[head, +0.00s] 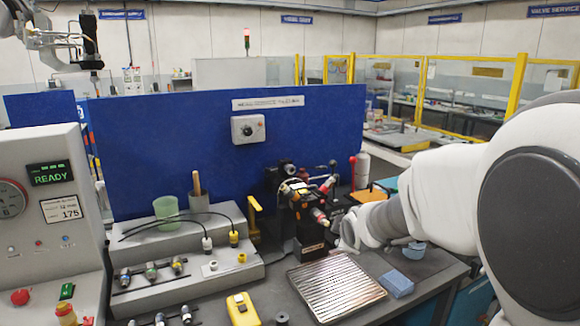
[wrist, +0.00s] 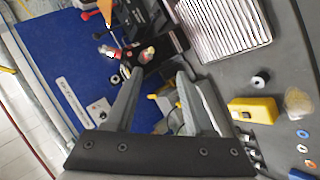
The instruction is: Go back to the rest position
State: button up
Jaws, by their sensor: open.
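My gripper (wrist: 161,76) shows in the wrist view with its two grey fingers apart and nothing between them. Past the fingertips are the fixture with red and dark parts (wrist: 130,52) and the blue panel (wrist: 55,70). In the head view my white arm reaches in from the right, and its wrist end is over the bench beside the valve fixture (head: 300,205). The fingers cannot be made out clearly there.
A ribbed metal tray (head: 325,292), a blue block (head: 396,284) and a yellow device (head: 242,308) lie on the bench. A grey stepped stand (head: 180,265) holds cables and fittings. A control panel (head: 40,215) reading READY stands left. The blue panel (head: 190,130) backs the bench.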

jog(key=s+d+r+m+g, duration=0.1)
jog(key=s+m, duration=0.6)
jog(key=s, duration=0.8)
jog(key=s+r+m+g, duration=0.1)
jog(key=s+m+g, duration=0.3)
jog(key=s, duration=1.2)
jog(key=m, duration=0.3)
jog(key=shift+d, duration=0.4)
jog(key=shift+s, duration=0.1)
